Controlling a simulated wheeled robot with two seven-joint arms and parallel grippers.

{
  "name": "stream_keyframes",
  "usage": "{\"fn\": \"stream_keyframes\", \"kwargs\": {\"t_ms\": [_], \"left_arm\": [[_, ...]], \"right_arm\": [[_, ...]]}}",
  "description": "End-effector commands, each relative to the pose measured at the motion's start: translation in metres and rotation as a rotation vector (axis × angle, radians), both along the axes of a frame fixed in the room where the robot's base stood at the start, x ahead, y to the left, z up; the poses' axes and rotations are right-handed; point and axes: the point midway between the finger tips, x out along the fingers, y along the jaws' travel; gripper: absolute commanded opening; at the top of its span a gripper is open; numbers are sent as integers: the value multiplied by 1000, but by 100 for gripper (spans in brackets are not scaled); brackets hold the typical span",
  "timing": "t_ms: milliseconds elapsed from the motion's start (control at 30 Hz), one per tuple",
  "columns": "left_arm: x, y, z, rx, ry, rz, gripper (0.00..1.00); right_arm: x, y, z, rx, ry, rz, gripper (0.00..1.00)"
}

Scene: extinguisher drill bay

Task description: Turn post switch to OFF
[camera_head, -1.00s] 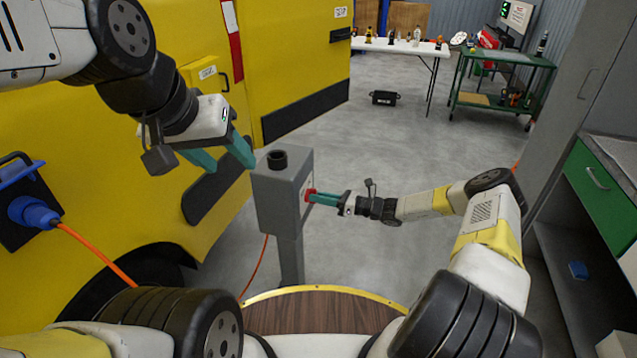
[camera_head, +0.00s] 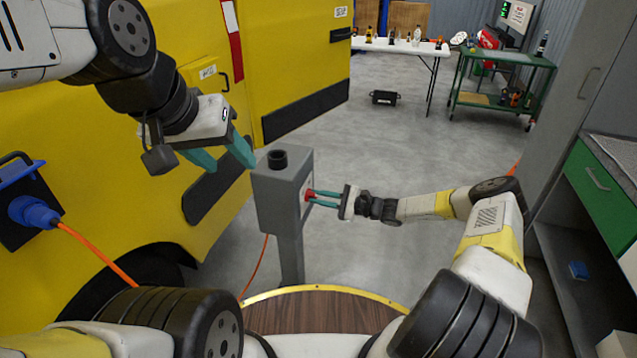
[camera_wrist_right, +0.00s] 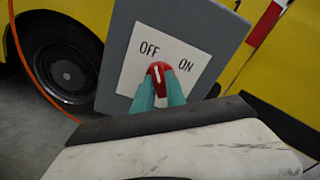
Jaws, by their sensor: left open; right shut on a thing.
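The grey post (camera_head: 283,200) stands in the middle of the head view, in front of the yellow vehicle. Its red switch (camera_head: 309,195) is on the face turned to the right. My right gripper (camera_head: 313,197) is shut on this switch, with its teal fingers on either side. In the right wrist view the red switch (camera_wrist_right: 158,74) sits on a white plate (camera_wrist_right: 135,78) marked OFF and ON. The plate looks tilted there. The switch's white mark appears to point towards OFF; the fingers hide its lower part. My left gripper (camera_head: 226,160) is open and empty, left of the post.
The yellow vehicle (camera_head: 300,60) fills the left side, with a blue plug (camera_head: 35,212) and orange cable. A green cart (camera_head: 500,85) and white table (camera_head: 400,47) stand at the back. Grey cabinets line the right.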

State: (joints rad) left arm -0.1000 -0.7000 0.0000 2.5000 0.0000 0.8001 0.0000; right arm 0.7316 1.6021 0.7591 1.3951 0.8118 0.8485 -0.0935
Motion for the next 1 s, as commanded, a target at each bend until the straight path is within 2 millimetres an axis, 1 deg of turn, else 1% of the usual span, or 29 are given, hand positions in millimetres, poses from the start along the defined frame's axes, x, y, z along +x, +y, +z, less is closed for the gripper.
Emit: {"fn": "stream_keyframes", "kwargs": {"t_ms": [33, 200, 367, 900, 933, 1000], "left_arm": [[0, 0, 0, 0, 0, 0, 53], [0, 0, 0, 0, 0, 0, 53], [0, 0, 0, 0, 0, 0, 53], [0, 0, 0, 0, 0, 0, 53], [0, 0, 0, 0, 0, 0, 53], [0, 0, 0, 0, 0, 0, 53]], "right_arm": [[0, -1, -3, -13, -23, -3, 0], [0, -1, -3, -38, -100, -3, 0], [0, -1, -2, -53, -145, -2, 0], [0, -1, -3, -60, -166, -2, 0], [0, -1, -3, -60, -166, -2, 20], [0, -1, -2, -60, -167, -1, 34]]}}
